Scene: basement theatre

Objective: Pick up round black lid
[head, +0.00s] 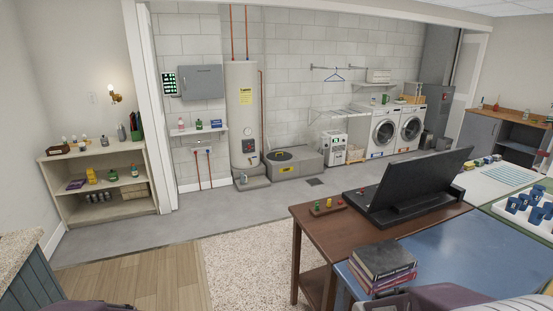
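A round black lid (278,156) lies flat on top of a low grey box (297,165) on the floor against the back wall. It is just right of the tall white water heater (243,120). It is far across the room and small in the head view, so fine detail cannot be told. Neither of my grippers can be made out in the head view.
A brown table (331,228) with a black open console (415,190) and a blue table (425,262) with stacked books (383,263) stand at the right front. A shelf unit (60,196) is at left. Grey floor (205,222) before the heater is clear.

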